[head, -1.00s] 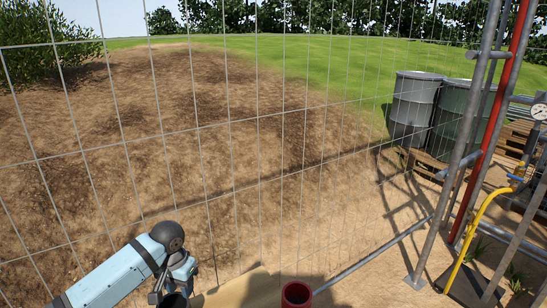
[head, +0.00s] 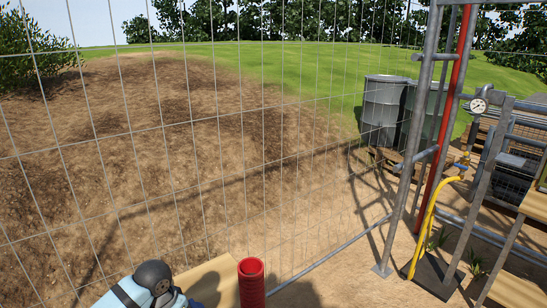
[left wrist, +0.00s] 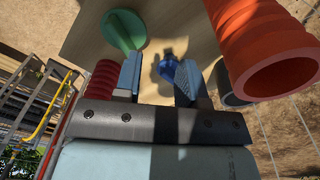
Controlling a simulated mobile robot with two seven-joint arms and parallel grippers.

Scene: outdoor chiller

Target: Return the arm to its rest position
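My left arm (head: 140,288), light blue with a dark joint, shows at the bottom left of the head view. Its gripper is outside that view. In the left wrist view my left gripper (left wrist: 160,80) has its two fingers apart, with nothing held between them. A small blue object (left wrist: 168,68) shows in the gap, beyond the fingertips on a tan board. My right arm and gripper are in neither view.
A red ribbed pipe (head: 251,284) stands beside the tan board (head: 213,277). The wrist view shows a green funnel-like piece (left wrist: 122,30) and an orange-red ribbed pipe (left wrist: 250,45) close by. A wire fence fronts a dirt mound; metal posts (head: 425,130) and a yellow pipe (head: 428,215) stand right.

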